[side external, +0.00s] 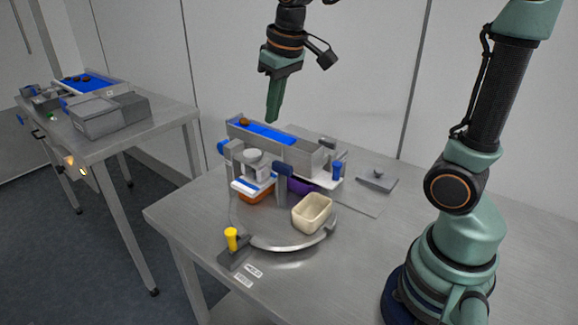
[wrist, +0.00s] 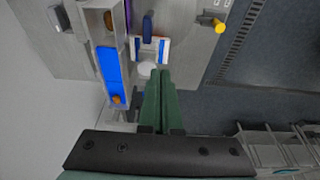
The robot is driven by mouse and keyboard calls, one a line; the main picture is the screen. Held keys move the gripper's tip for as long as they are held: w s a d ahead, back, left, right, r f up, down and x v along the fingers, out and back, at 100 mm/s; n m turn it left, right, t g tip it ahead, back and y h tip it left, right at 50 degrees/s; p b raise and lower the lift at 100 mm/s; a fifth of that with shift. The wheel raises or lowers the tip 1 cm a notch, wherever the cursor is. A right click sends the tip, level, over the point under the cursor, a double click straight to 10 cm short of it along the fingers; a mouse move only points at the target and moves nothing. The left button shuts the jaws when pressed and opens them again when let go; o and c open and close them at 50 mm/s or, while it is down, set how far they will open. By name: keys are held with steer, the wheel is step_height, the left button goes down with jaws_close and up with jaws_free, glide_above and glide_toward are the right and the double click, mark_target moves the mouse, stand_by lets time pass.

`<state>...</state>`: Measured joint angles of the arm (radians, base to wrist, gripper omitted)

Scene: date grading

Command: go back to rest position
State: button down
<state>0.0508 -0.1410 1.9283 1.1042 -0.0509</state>
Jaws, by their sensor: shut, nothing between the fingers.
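My gripper (side external: 273,103) is shut and empty, with its green fingers pointing down above the far end of the grading station. In the wrist view my gripper's fingers (wrist: 160,80) lie together. Below is a conveyor with a blue belt (side external: 262,132), also in the wrist view (wrist: 111,75). A small orange-brown date (side external: 244,122) lies on the belt's far end, and it shows in the wrist view (wrist: 117,99). My fingers are apart from the belt and the date.
A round grey turntable (side external: 270,238) holds a cream bin (side external: 312,213) and an orange bin (side external: 257,196). A purple bin (side external: 299,186) is partly hidden. A yellow knob (side external: 231,238) stands at the table's front. A second table (side external: 165,110) with grey boxes is at left. The table's right part is mostly clear.

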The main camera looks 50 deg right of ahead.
steer(key=s+a+f+t, duration=0.2)
steer(key=s, duration=0.7)
steer(key=shift+s+f+t, duration=0.2)
steer(key=shift+s+t, duration=0.1)
steer(key=shift+t, duration=0.1)
stand_by(0.9)
